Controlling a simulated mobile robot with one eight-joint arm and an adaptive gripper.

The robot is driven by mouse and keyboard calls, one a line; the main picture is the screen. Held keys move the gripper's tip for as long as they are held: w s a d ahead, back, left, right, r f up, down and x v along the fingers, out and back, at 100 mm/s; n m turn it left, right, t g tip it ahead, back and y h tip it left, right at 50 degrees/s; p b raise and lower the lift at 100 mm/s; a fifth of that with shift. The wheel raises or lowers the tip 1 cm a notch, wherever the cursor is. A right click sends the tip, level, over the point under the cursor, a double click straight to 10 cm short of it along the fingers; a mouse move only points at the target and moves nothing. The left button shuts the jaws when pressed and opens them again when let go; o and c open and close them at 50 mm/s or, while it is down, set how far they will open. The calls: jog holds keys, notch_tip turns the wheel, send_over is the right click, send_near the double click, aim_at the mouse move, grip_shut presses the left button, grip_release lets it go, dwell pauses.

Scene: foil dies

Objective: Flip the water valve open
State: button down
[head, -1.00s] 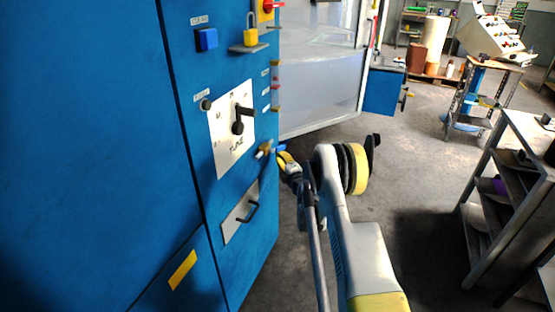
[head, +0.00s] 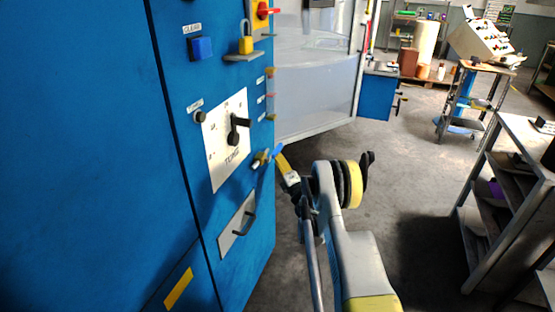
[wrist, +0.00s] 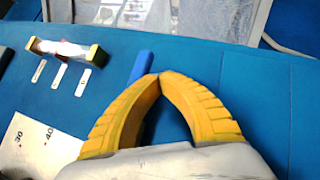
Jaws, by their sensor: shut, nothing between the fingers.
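In the wrist view the blue lever (wrist: 141,66) stands just beyond and left of the fingertips; the valve body is hidden there behind the fingers. My gripper (head: 281,157) has yellow fingers and is at the lever's right side. In the wrist view my gripper (wrist: 158,76) is shut, tips together, with nothing between them. The tips are very close to the lever; I cannot tell whether they touch.
A dial plate (head: 222,160) with a black knob is above the valve, and a drawer-like plate with a handle (head: 244,222) is below. A yellow padlock (head: 246,45) hangs higher up. A grey shelf unit (head: 520,150) stands right. The floor between is open.

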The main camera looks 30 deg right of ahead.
dwell(0.3)
jog(key=v, duration=0.7)
jog(key=shift+s, duration=0.3)
jog(key=shift+f, duration=0.1)
